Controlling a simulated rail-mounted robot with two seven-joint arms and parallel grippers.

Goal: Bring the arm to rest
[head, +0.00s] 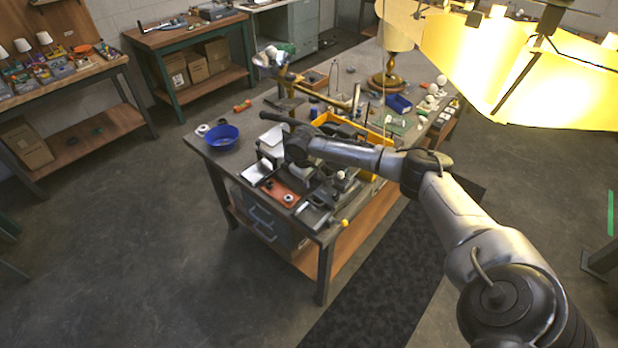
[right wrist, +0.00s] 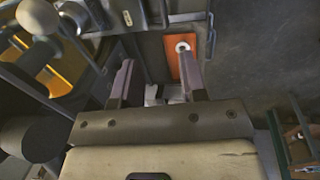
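My right arm (head: 350,150) reaches in from the lower right of the head view, out over the near end of the workbench (head: 222,158). Its wrist is above the cluttered front of the bench, and its fingertips cannot be made out there. In the right wrist view my right gripper (right wrist: 155,60) shows two fingers spread well apart. Nothing is held between them. Small grey and white parts lie beyond the gap, and an orange piece with a white ring (right wrist: 183,47) lies by the right finger. My left gripper is not in view.
A blue bowl (head: 221,136) stands at the bench's left edge. A yellow bin (head: 352,126) and a brass lamp (head: 389,80) stand behind my arm. A large glowing yellow shade (head: 560,80) fills the upper right. The floor left of the bench is clear.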

